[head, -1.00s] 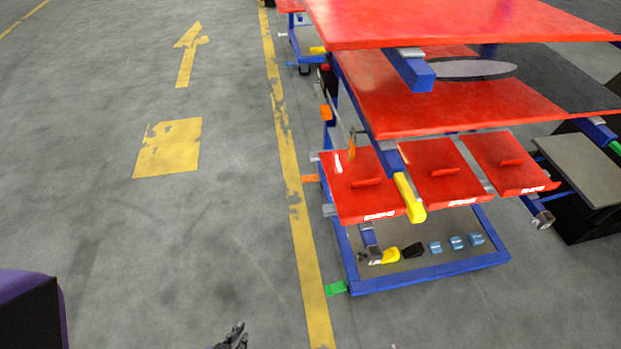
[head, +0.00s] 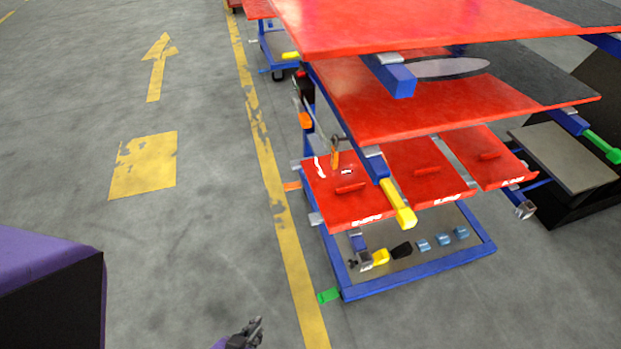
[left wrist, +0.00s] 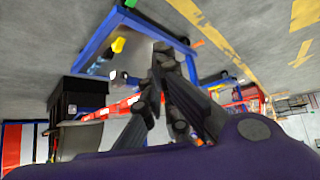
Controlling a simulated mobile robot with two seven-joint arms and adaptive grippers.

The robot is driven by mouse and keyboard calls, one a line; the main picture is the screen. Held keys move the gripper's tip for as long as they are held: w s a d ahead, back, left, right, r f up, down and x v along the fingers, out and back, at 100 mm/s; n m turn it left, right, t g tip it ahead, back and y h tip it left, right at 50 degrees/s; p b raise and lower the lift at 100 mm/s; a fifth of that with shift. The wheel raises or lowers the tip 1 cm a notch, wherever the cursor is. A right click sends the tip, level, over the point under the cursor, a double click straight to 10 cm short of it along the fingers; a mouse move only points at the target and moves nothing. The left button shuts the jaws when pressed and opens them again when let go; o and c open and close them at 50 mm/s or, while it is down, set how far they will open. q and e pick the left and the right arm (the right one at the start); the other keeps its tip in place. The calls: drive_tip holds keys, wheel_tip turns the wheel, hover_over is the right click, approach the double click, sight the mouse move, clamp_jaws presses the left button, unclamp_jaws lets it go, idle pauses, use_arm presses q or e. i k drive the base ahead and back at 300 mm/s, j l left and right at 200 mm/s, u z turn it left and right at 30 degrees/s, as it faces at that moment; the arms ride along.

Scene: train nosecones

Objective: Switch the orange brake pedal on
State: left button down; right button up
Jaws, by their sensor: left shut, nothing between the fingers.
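A small orange pedal (head: 292,186) sticks out at the left side of the blue-framed cart (head: 420,272), low near the floor. A green pedal (head: 328,295) sits at the cart's near left corner. My left gripper (head: 254,328) is at the bottom of the head view, shut and empty, well apart from the orange pedal. In the left wrist view the dark fingers of my left gripper (left wrist: 160,52) are closed together, with a small orange part (left wrist: 198,43) beyond them. My right gripper is not seen.
The cart has red shelves (head: 440,110) overhanging its base, and a yellow-ended bar (head: 403,215) sticks out in front. The grey floor with yellow markings (head: 145,165) is clear left of the cart.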

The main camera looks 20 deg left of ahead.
sight(289, 188)
drive_tip(key=i+j+z, duration=0.15)
drive_tip(key=j, duration=0.2)
drive_tip(key=j+z, duration=0.15)
drive_tip(key=j, duration=0.15)
drive_tip(key=i+j+z, duration=0.15)
drive_tip(key=j, duration=0.2)
drive_tip(key=j+z, duration=0.1)
drive_tip(key=j, duration=0.45)
drive_tip(key=i+j+z, duration=0.1)
drive_tip(key=j, duration=0.45)
drive_tip(key=i+j, duration=0.1)
drive_tip(key=j, duration=0.7)
drive_tip(key=i+j, duration=0.1)
drive_tip(key=j, duration=0.75)
drive_tip(key=i+j, duration=0.1)
drive_tip(key=j, duration=0.7)
drive_tip(key=i+l, duration=0.4)
drive_tip(key=l+z, duration=0.05)
